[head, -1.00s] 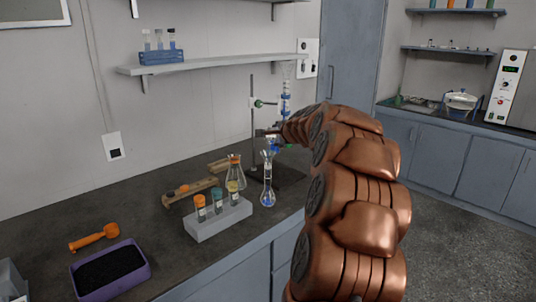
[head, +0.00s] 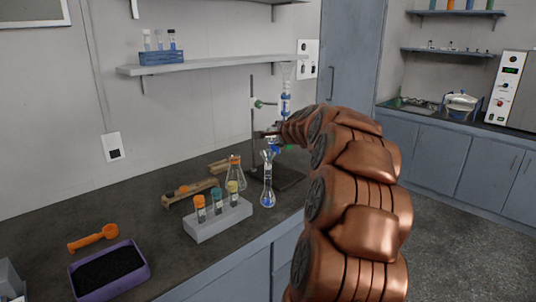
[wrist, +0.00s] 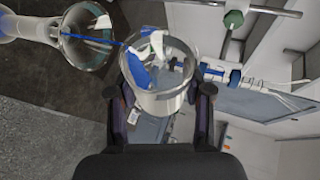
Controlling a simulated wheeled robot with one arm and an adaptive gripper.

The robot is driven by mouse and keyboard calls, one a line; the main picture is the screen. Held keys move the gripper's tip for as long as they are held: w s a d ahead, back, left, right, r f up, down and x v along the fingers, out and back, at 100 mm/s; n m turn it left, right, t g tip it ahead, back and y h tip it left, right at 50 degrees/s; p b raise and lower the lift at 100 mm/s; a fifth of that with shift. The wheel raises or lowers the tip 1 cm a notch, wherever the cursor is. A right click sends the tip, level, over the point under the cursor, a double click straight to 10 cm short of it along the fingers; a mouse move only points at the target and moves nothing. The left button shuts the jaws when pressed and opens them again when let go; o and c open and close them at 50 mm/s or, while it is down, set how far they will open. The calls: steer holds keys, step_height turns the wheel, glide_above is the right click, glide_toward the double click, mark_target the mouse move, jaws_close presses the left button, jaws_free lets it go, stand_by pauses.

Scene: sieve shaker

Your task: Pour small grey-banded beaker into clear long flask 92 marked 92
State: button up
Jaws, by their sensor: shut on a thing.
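My gripper (wrist: 160,98) is shut on a small clear beaker (wrist: 158,104), one finger on each side of it in the wrist view. In the head view my arm hides most of my gripper.
A grey rack (head: 218,222) with several capped vials stands left of the flask, with an orange-stoppered conical flask (head: 236,178) behind it. A stand with a dark base (head: 290,179) holds a glass column (head: 286,102) behind my gripper. The bench front edge is close.

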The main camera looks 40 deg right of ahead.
steer(key=shift+a+r+n+h+b, duration=0.15)
steer(key=shift+r+n+h+b, duration=0.15)
steer(key=shift+b, duration=0.25)
stand_by(1.2)
steer(key=shift+r+p, duration=0.15)
steer(key=shift+p, duration=0.5)
steer(key=shift+d+f+m+p, duration=0.25)
steer(key=shift+m+p, duration=0.25)
steer(key=shift+p, duration=0.15)
steer(key=r+m+y+p, duration=0.1)
steer(key=y+p, duration=0.1)
steer(key=p, duration=0.2)
steer(key=shift+d, duration=0.15)
steer(key=shift+f+m+p, duration=0.15)
steer(key=shift+m+p, duration=0.15)
steer(key=shift+p, duration=0.35)
steer(key=shift+f+y, duration=0.3)
steer(key=shift+f, duration=0.2)
steer(key=shift+p, duration=0.45)
steer(key=r+m+y+p, duration=0.1)
steer(key=p, duration=0.3)
steer(key=shift+d+p, duration=0.1)
steer(key=shift+p, duration=0.25)
